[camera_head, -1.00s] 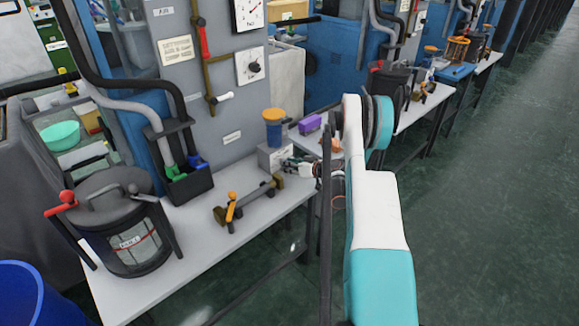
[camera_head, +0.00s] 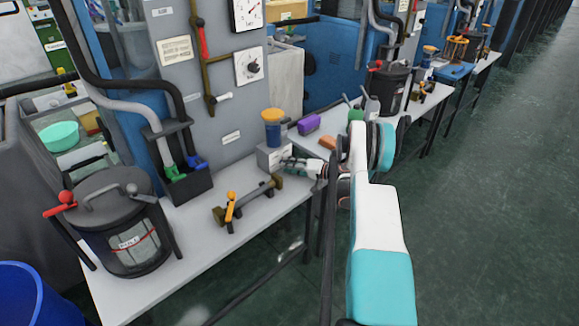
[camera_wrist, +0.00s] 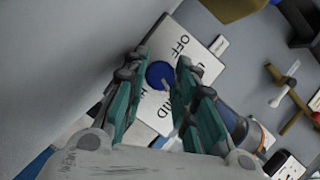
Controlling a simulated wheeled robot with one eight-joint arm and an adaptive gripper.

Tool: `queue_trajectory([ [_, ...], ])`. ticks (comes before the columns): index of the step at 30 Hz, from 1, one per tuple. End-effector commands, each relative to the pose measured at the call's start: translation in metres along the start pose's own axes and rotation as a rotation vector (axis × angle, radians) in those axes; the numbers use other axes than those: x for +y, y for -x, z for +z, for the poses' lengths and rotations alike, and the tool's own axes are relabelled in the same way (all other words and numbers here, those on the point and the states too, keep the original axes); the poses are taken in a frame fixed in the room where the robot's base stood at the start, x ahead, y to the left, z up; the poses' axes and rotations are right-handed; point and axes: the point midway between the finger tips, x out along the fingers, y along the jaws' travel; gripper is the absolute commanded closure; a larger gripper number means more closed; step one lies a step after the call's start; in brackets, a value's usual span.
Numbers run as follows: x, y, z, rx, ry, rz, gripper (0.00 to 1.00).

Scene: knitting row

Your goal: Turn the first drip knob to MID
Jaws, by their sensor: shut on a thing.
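In the wrist view the round blue knob (camera_wrist: 160,76) sits on a white plate (camera_wrist: 176,38) lettered OFF near the top, with a partly covered word, seemingly MID, near the bottom. My gripper (camera_wrist: 160,66) has one teal-padded finger on each side of the knob and is shut on it. The knob's pointer cannot be made out. In the head view my gripper (camera_head: 283,163) is at the right side of the small grey box (camera_head: 264,158), which stands on the bench under a blue jar with an orange lid (camera_head: 272,128). The knob is hidden there.
A dark lidded pot (camera_head: 128,225) and a black hose holder (camera_head: 188,185) stand left. The floor at right is clear.

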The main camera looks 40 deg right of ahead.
Motion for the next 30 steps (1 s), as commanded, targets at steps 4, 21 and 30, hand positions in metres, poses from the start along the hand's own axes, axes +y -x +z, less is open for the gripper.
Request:
queue_trajectory([
  [4,0.0013,0.0003,0.0,0.0,-0.066,-0.027,0.98],
  [21,0.0017,0.0003,-0.0003,0.001,-0.138,-0.056,0.98],
  [30,0.0016,0.0003,-0.0002,0.001,-0.137,-0.056,0.54],
])
